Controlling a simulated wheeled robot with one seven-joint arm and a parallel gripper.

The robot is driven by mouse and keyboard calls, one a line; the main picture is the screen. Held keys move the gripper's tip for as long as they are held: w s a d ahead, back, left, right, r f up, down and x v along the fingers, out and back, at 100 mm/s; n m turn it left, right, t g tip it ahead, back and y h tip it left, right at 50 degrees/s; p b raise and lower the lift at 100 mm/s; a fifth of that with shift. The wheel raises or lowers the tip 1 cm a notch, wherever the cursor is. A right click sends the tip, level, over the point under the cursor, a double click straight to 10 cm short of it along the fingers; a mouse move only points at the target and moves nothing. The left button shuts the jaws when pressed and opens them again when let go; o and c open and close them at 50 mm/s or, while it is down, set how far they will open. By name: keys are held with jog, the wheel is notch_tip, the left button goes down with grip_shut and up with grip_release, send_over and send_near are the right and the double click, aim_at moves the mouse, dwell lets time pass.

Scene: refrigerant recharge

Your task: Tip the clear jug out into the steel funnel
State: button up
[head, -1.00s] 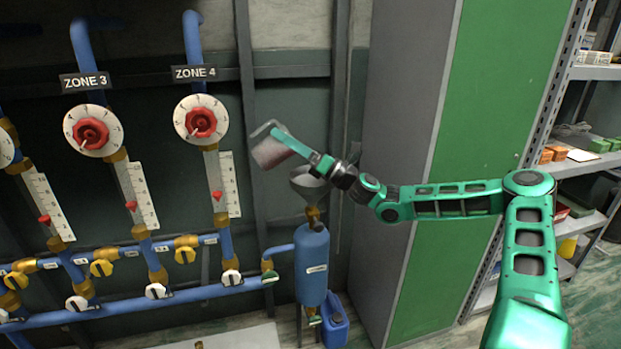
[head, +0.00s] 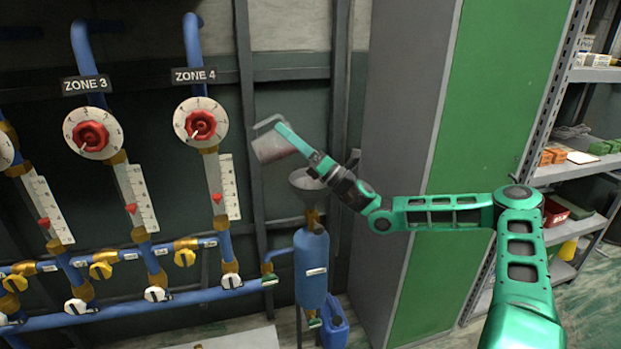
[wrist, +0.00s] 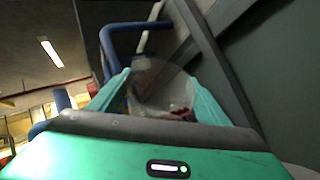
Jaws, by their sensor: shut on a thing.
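The clear jug (head: 270,147) holds a reddish content and is slightly tilted in the head view. My gripper (head: 290,136) is shut on it. In the wrist view the jug (wrist: 155,80) sits between my two green fingers, with reddish content low inside it. The steel funnel (head: 306,180) stands on top of the blue cylinder (head: 312,265), below and to the right of the jug. The jug is above the funnel's level and apart from it. No stream shows between them. The funnel is not visible in the wrist view.
Blue pipes with the Zone 3 dial (head: 92,133) and Zone 4 dial (head: 200,122) stand to the left. A green and grey cabinet (head: 425,200) is close on the right. A blue canister (head: 334,325) stands on the floor below. Shelves (head: 580,170) are at the far right.

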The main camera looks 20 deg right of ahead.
jog(key=shift+d+r+m+t+b, duration=0.15)
jog(key=shift+r+m+t+b, duration=0.15)
jog(key=shift+r+m+b, duration=0.3)
jog(key=shift+d+r+m+t+b, duration=0.3)
jog(key=shift+d+m+t+b, duration=0.1)
jog(key=shift+d+t, duration=0.1)
dwell(0.3)
jog(key=shift+w+d+r+m+t+h+b, duration=0.2)
jog(key=shift+d+r+m+t+h+b, duration=0.3)
jog(key=shift+d+m+t, duration=0.35)
jog(key=shift+w+d+r, duration=0.1)
jog(key=shift+d+r, duration=0.05)
jog(key=shift+r, duration=0.1)
jog(key=d+m+t, duration=0.1)
jog(key=w+r+m+t+h+b, duration=0.1)
jog(key=m+t, duration=0.1)
jog(key=shift+w+d+r+b, duration=0.1)
jog(key=shift+d+r+b, duration=0.2)
jog(key=shift+d, duration=0.1)
